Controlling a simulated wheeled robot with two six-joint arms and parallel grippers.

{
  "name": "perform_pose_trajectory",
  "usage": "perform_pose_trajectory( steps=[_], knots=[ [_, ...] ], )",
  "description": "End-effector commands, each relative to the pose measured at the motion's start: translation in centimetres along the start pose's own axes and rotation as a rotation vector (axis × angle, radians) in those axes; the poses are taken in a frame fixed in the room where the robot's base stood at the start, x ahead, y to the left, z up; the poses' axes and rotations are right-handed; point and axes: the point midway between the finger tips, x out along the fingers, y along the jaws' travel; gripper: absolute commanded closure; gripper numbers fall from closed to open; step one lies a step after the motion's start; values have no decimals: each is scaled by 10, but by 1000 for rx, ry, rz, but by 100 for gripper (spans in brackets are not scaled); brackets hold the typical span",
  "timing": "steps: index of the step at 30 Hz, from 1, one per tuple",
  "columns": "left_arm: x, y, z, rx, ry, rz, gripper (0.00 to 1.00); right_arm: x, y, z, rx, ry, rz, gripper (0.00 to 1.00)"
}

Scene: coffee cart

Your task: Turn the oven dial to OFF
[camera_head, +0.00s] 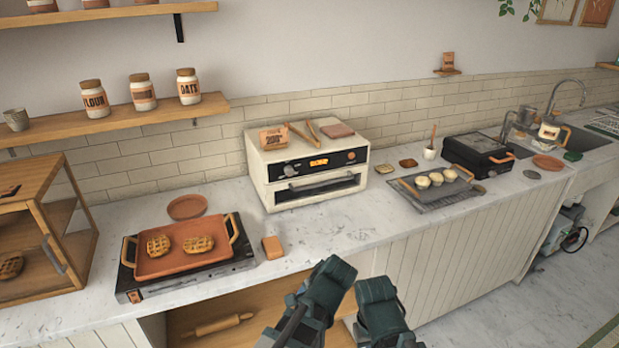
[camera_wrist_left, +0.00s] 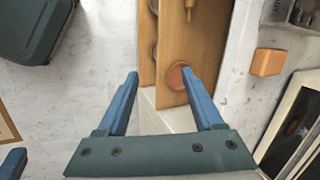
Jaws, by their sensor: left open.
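The oven (camera_head: 306,166) is a cream box on the counter in the middle of the head view. Its black front panel has a lit orange display and a round dial (camera_head: 289,170) at the left, with another knob (camera_head: 352,156) at the right. The dial's setting is too small to read. Part of the oven shows at the lower right of the left wrist view (camera_wrist_left: 293,122). My left gripper (camera_wrist_left: 160,72) is open and empty, in front of the counter and apart from the oven. A blue finger, likely my right gripper's (camera_wrist_left: 12,165), shows at that view's lower left corner.
A griddle pan (camera_head: 182,250) with two waffles stands left of the oven, with an orange block (camera_head: 272,247) between them. Tongs and a sign (camera_head: 274,137) sit on the oven.

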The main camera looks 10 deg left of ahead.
Motion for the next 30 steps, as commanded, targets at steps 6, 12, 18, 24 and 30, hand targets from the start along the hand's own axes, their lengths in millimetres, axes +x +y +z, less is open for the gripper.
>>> perform_pose_trajectory(
  steps=[6,12,18,24,30],
  knots=[
    [9,-48,-13,234,-16,-166,32,7,-1,0,0,0,0,100],
    [10,-106,-28,544,-90,-367,32,15,-1,-1,0,0,0,100],
    [-2,-190,-57,1074,-339,-644,32,27,-3,-2,0,0,0,100],
    [-28,-255,-91,1617,-746,-825,32,37,-4,-2,0,0,0,100],
    [-45,-283,-113,1932,-1067,-862,32,42,-4,-2,0,0,0,100]
  ],
)
